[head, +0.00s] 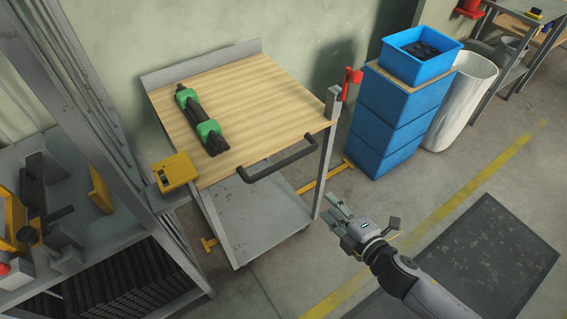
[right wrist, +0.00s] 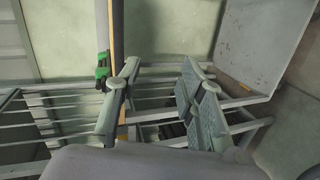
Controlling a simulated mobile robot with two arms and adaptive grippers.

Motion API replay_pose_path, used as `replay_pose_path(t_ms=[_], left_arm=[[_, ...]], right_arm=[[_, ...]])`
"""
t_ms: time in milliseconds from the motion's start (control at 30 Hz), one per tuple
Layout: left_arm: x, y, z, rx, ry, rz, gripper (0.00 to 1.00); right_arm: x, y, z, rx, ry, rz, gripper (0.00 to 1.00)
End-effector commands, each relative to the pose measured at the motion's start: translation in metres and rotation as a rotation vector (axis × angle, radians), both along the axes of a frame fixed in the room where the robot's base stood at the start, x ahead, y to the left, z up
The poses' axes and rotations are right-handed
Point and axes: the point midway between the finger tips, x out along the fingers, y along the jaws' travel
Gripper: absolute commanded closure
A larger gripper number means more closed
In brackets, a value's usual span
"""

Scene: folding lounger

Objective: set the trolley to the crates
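The trolley has a wooden top (head: 255,92), a grey lower shelf (head: 262,217) and a dark handle (head: 280,160) along its near right side. Its top edge (right wrist: 118,40) and lower shelf (right wrist: 265,40) also show in the right wrist view. A dark bundle with two green bands (head: 205,125) lies on the top. The blue crates (head: 385,125) are stacked against the wall, right of the trolley and apart from it. My right gripper (head: 331,207) is low in front of the trolley, right of the handle and clear of it. Its fingers (right wrist: 160,70) are apart and empty. My left gripper is out of view.
An open blue bin (head: 420,62) with dark pieces sits on the stack. A whitish barrel (head: 462,100) stands beside it. A grey rack (head: 95,130) crowds the trolley's left side, with a yellow box (head: 175,172) near the corner. Floor is clear around the dark mat (head: 485,260).

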Motion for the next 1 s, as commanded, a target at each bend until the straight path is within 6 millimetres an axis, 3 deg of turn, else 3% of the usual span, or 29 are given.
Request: replay_pose_path(t_ms=[33,100,233,467,1000], left_arm=[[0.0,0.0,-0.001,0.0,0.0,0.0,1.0],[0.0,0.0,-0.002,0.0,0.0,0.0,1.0],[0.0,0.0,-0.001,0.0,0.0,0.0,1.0],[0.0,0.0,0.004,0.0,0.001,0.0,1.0],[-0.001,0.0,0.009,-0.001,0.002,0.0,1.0]], right_arm=[[-0.004,0.011,0.022,-0.017,-0.052,0.044,0.64],[-0.009,0.021,0.042,-0.036,-0.101,0.083,0.64],[-0.011,0.03,0.059,-0.051,-0.143,0.113,0.64],[0.012,0.043,0.056,-0.049,-0.147,0.113,0.64],[0.109,0.099,0.032,-0.048,-0.145,0.112,0.64]])
